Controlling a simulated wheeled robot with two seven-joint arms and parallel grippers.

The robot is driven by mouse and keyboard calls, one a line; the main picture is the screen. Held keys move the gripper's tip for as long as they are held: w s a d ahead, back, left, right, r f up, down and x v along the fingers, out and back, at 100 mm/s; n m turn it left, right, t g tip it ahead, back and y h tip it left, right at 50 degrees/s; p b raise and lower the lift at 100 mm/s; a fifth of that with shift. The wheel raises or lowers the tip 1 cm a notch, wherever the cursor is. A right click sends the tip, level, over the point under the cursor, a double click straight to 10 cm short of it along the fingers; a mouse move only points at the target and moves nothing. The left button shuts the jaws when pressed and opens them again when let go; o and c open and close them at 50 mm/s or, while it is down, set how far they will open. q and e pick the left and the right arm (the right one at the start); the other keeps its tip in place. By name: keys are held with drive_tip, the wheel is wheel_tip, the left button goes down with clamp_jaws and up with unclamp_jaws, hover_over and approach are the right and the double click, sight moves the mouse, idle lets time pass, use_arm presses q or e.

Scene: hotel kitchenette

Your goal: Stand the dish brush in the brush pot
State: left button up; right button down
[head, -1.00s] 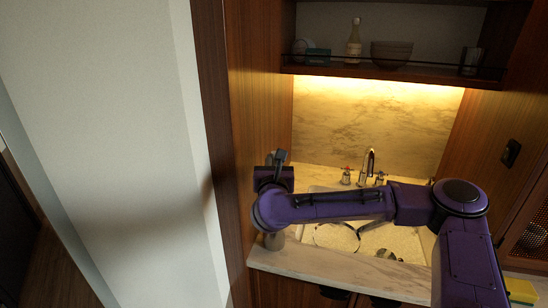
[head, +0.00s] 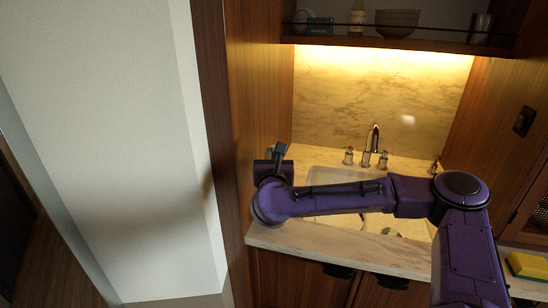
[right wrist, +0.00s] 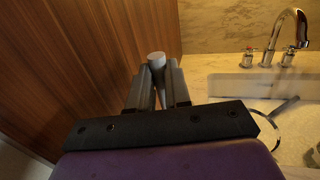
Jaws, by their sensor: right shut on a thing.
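My right gripper (right wrist: 158,88) is shut on a pale grey, round-ended thing (right wrist: 157,60), which looks like the end of the dish brush's handle. Only this top end shows between the fingers; the rest of the brush is hidden. In the head view my right arm reaches in from the right, and its gripper (head: 272,168) is by the wooden side panel, over the left end of the counter. The brush pot cannot be made out in either current view; my arm covers the counter's left end. My left gripper is not in view.
A sink (head: 325,176) is set in the marble counter (head: 330,243), with a tap (head: 374,142) behind it. A round-rimmed pan (right wrist: 268,122) lies in the sink. The wooden side panel (right wrist: 85,65) stands close on the left. A yellow sponge (head: 527,264) is at far right.

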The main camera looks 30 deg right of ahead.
drive_tip(key=c, duration=1)
unclamp_jaws()
drive_tip(key=b+v, duration=0.4)
drive_tip(key=v, duration=0.6)
drive_tip(key=shift+s+a, duration=0.15)
drive_tip(key=shift+s, duration=0.1)
drive_tip(key=shift+r, duration=0.1)
